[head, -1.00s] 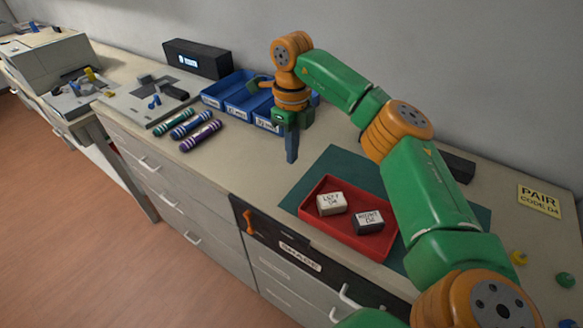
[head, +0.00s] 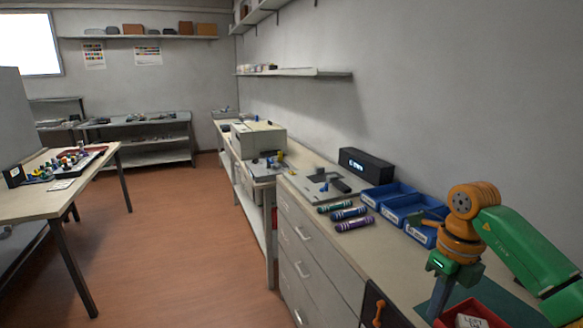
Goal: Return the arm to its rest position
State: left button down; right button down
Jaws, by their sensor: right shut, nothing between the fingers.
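My right arm, green and orange, comes in from the right edge in the head view. Its right gripper (head: 437,298) points down, shut and empty, above the counter just left of the red tray (head: 497,317). The red tray is cut off by the bottom edge; one white block (head: 470,321) shows in it. Three toner cartridges lie side by side on the counter: green (head: 335,207), blue (head: 349,213) and purple (head: 354,224). My left gripper does not show.
Blue bins (head: 402,207) stand behind the cartridges, near my right wrist. A black box (head: 365,165) stands at the wall. A grey printer (head: 258,139) is farther along. A second table (head: 40,203) stands at the left, with open floor (head: 185,240) between.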

jog(key=w+a+f+m+t+y, duration=0.3)
jog(key=a+f+m+y, duration=0.3)
jog(key=a, duration=0.5)
jog(key=w+a+f+m+t+y, duration=0.25)
jog(key=a+f+m+y, duration=0.25)
jog(key=a+f+y, duration=0.5)
jog(key=s+d+f+m+t+h, duration=0.2)
jog(key=s+d+f+m+h, duration=0.15)
jog(key=f+m, duration=0.3)
jog(key=s+d+f+m+t+h, duration=0.1)
jog(key=s+d+f+m+h, duration=0.15)
jog(key=f+m+h, duration=0.35)
jog(key=s+d+f+m+t+h, duration=0.25)
jog(key=f+m, duration=0.25)
jog(key=f, duration=0.3)
jog(key=s+d+f+m+g+h, duration=0.1)
jog(key=s+d+f+m+g, duration=0.1)
jog(key=s, duration=0.8)
jog(key=s+d+f+m+g+h, duration=0.1)
jog(key=s+f+m+g, duration=0.3)
jog(key=s+f, duration=0.3)
jog(key=s+d+f+m+g+h, duration=0.2)
jog(key=s+f+m+g, duration=0.1)
jog(key=s, duration=1.2)
jog(key=shift+s+d+f+g, duration=0.15)
jog(key=shift+d+f+g, duration=0.15)
jog(key=shift+f+g, duration=0.3)
jog(key=shift+f+m, duration=0.1)
jog(key=shift+m, duration=0.15)
